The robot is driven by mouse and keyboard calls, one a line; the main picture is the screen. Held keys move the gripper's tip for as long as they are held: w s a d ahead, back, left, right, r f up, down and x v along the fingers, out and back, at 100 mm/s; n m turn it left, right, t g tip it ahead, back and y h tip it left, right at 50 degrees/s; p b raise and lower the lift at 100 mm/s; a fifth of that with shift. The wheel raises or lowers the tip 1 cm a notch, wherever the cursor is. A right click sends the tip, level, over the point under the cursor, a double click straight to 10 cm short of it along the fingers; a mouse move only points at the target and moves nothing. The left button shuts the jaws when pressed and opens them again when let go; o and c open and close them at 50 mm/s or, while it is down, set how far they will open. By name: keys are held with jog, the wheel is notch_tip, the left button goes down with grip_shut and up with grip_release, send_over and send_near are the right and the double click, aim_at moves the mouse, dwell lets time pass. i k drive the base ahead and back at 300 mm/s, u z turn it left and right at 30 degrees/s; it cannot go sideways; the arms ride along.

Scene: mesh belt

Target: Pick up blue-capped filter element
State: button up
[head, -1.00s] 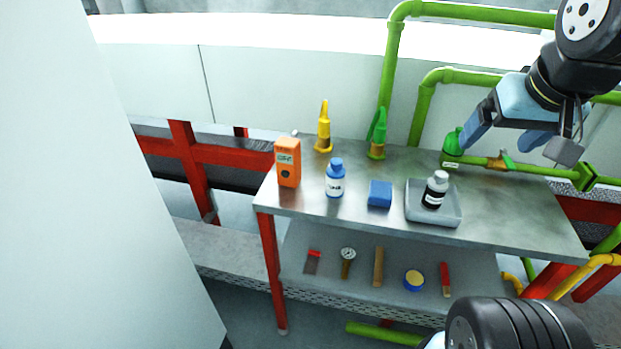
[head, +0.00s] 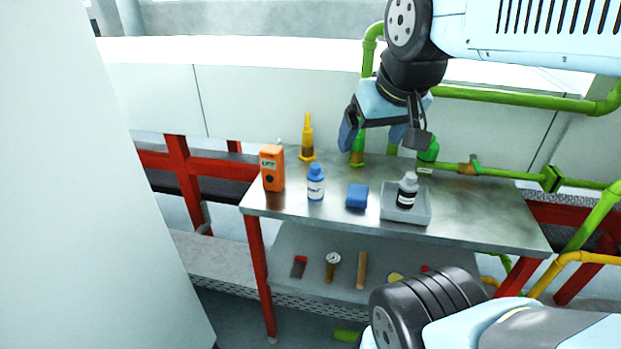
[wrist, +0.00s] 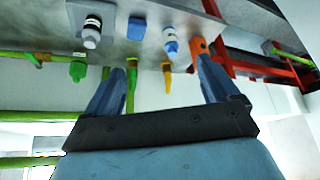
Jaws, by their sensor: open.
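On the table (head: 470,215) stand an orange meter (head: 272,168), yellow fitting (head: 307,140), blue block (head: 357,196), and grey tray (head: 412,217) holding a white-capped bottle (head: 407,190). Green pipes (head: 520,102) run behind. A lower shelf (head: 300,245) holds small tools.

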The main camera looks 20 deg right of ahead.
aim_at(316, 177)
jog(key=z, duration=1.35)
jog(key=k, duration=0.95)
jog(key=u, duration=0.45)
